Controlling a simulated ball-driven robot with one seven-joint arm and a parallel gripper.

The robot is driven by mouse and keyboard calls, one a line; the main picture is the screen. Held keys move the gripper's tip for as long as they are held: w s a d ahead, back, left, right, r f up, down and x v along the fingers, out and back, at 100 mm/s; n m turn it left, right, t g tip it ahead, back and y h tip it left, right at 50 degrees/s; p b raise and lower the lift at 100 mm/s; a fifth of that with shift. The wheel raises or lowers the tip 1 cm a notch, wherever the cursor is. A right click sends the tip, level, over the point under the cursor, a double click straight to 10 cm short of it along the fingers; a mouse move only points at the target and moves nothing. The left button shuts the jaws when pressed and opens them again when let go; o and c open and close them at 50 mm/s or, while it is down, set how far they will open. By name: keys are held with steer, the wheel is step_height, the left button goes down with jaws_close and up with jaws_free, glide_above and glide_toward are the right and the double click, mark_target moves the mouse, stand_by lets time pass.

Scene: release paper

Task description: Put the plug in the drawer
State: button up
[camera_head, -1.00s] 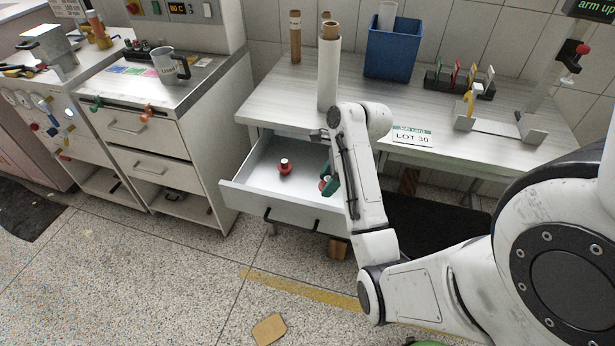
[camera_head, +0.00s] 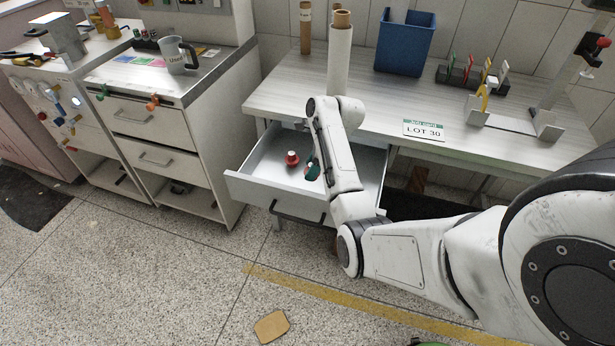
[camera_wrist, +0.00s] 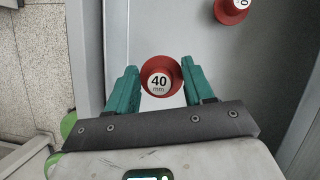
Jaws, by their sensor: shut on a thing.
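A round red plug (camera_wrist: 161,77) with a white top marked "40 mm" sits between the teal fingers of my gripper (camera_wrist: 160,84) in the wrist view. My gripper is shut on it. The open drawer (camera_head: 252,186) under the bench lies below my gripper (camera_head: 311,170) in the head view. In that view my arm mostly hides the held plug and the drawer's right part. A second red plug (camera_head: 292,158) stands on the drawer floor just left of my gripper. It also shows, cut off, at the top right of the wrist view (camera_wrist: 231,10).
The bench top (camera_head: 283,92) is above the drawer, with a paper roll (camera_head: 339,60), a blue bin (camera_head: 404,42) and a "LOT 30" card (camera_head: 424,129). A cabinet (camera_head: 215,120) stands to the left. A tan piece (camera_head: 271,326) lies on the floor.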

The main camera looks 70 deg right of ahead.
mark_target(307, 168)
steer(key=w+f, duration=0.1)
steer(key=w+d+f, duration=0.1)
steer(key=shift+d+f, duration=0.1)
steer(key=shift+f, duration=0.3)
steer(key=shift+w+f, duration=0.1)
steer(key=shift+f, duration=1.45)
steer(key=shift+f+b, duration=0.2)
steer(key=shift+b, duration=0.1)
steer(key=o, duration=1)
steer(key=p+v, duration=0.1)
steer(key=v, duration=1.1)
steer(key=shift+r, duration=0.25)
